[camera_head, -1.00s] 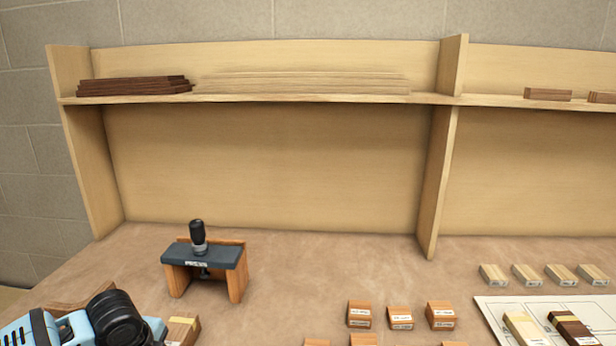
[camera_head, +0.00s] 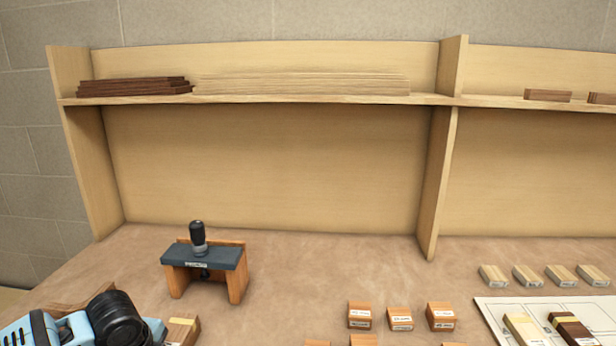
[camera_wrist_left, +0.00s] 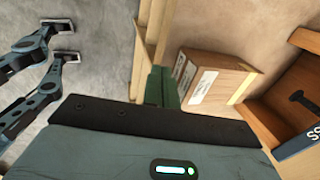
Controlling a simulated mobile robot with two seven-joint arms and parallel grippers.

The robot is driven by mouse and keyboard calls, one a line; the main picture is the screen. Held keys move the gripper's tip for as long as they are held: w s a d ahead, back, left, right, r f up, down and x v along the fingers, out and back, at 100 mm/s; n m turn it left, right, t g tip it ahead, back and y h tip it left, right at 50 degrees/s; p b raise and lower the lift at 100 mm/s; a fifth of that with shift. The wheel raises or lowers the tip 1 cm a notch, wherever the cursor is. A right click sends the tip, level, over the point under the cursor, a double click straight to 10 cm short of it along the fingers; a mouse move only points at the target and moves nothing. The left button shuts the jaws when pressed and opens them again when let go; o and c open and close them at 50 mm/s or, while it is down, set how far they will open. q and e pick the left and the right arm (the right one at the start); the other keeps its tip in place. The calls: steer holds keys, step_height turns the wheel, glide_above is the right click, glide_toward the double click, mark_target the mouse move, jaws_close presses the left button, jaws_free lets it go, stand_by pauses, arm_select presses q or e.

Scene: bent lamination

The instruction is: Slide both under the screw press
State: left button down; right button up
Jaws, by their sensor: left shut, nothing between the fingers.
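The screw press (camera_head: 204,257) stands on the bench, with a dark top plate, wooden legs and a black screw. In the left wrist view, part of the press (camera_wrist_left: 290,95) shows at the right. A labelled wooden block (camera_head: 184,329) with a pale strip sits in front of the press, cut off by the frame; it also shows in the left wrist view (camera_wrist_left: 212,84). My left gripper (camera_wrist_left: 160,86) is shut and empty, beside this block; its fingers are out of the head view. Apparently my right gripper (camera_wrist_left: 60,40) is open, over the grey floor.
Several labelled wooden blocks (camera_head: 400,318) stand at the bottom centre. A white sheet (camera_head: 492,312) with blocks lies at the right. A shelf (camera_head: 300,99) holding wood strips spans the back. A wooden edge (camera_head: 60,299) shows behind my left arm.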

mark_target(179, 326)
arm_select(q)
steer(key=shift+w, duration=0.15)
stand_by(0.5)
steer(key=shift+w, duration=0.75)
arm_select(e)
steer(key=shift+s+a+f, duration=0.1)
steer(key=shift+s+f, duration=0.15)
steer(key=shift+f, duration=0.05)
arm_select(q)
steer(key=shift+w+d+b, duration=0.15)
steer(key=shift+w+b, duration=0.15)
steer(key=shift+w, duration=0.1)
arm_select(e)
steer(key=shift+s+f, duration=0.1)
arm_select(q)
steer(key=shift+w+b, duration=0.35)
steer(key=shift+w, duration=0.9)
arm_select(e)
steer(key=shift+s+f+g, duration=0.3)
steer(key=shift+s+f, duration=0.1)
steer(key=shift+f, duration=0.05)
arm_select(q)
steer(key=shift+w+d, duration=0.1)
steer(key=shift+w, duration=0.1)
arm_select(e)
steer(key=shift+f, duration=0.1)
